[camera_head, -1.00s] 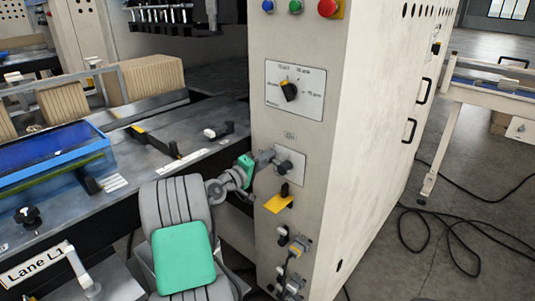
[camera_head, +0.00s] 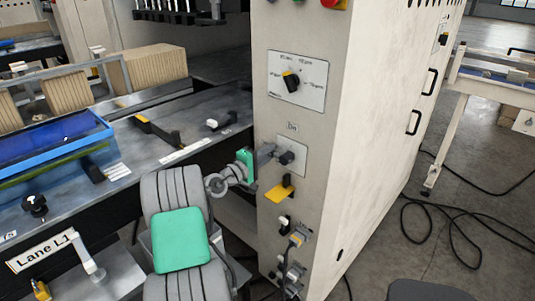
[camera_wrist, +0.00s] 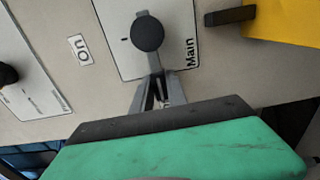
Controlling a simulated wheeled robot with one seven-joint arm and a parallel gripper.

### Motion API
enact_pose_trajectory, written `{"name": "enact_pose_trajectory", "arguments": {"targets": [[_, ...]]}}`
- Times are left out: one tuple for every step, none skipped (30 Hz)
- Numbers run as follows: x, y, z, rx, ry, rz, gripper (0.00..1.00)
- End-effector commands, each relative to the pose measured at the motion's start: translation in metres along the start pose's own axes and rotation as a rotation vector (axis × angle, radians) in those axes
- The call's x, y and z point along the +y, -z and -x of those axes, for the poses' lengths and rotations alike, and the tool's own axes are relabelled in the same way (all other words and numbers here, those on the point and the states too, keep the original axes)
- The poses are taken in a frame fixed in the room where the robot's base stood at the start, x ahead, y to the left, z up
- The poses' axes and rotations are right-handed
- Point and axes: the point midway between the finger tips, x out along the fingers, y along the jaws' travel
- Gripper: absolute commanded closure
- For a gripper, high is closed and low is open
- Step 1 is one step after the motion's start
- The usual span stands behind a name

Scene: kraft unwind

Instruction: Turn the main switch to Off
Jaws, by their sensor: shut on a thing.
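The main switch (camera_head: 286,157) is a dark round knob with a grey bar, on a pale plate on the cream cabinet's front. In the wrist view the knob (camera_wrist: 148,33) is on a plate labelled "Main". An "On" label (camera_head: 292,127) is just above the plate; in the wrist view, turned, the label (camera_wrist: 80,49) lies left of it. My gripper (camera_head: 270,153) reaches the switch from the left. In the wrist view its narrow grey fingers (camera_wrist: 157,92) are shut on the switch's bar, below the knob. Their exact contact is small and partly hidden.
A selector dial (camera_head: 291,82) is above the switch. A yellow tag (camera_head: 281,189) hangs close below it, with plugs and sockets (camera_head: 292,240) lower down. A machine bed with a blue tray (camera_head: 60,150) lies left. Cables (camera_head: 450,225) lie on the floor right.

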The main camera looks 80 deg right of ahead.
Motion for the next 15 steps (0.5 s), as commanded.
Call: {"name": "enact_pose_trajectory", "arguments": {"targets": [[-0.0005, 0.0003, 0.0001, 0.001, 0.000, 0.002, 1.00], [-0.0005, 0.0003, 0.0001, 0.001, 0.000, 0.002, 1.00], [-0.0006, 0.0002, 0.0001, 0.001, 0.000, 0.002, 0.79], [-0.0006, 0.0002, 0.0001, 0.001, 0.001, 0.002, 0.76], [-0.0007, 0.0002, 0.0002, 0.001, 0.001, 0.002, 0.74], [-0.0007, 0.0002, 0.0002, 0.001, 0.001, 0.002, 0.70], [-0.0006, 0.0002, 0.0002, 0.001, 0.001, 0.001, 0.68], [-0.0006, 0.0003, 0.0003, 0.001, 0.001, 0.001, 0.66], [-0.0006, 0.0002, 0.0003, 0.001, 0.001, 0.001, 0.62], [-0.0006, 0.0002, 0.0003, 0.001, 0.001, 0.001, 0.60], [-0.0006, 0.0002, 0.0004, 0.001, 0.001, 0.001, 0.60], [-0.0006, 0.0002, 0.0004, 0.001, 0.001, 0.001, 0.60], [-0.0006, 0.0002, 0.0004, 0.001, 0.001, 0.001, 0.60], [-0.0006, 0.0002, 0.0004, 0.001, 0.001, 0.001, 0.60], [-0.0006, 0.0002, 0.0004, 0.001, 0.001, 0.001, 0.60]]}}
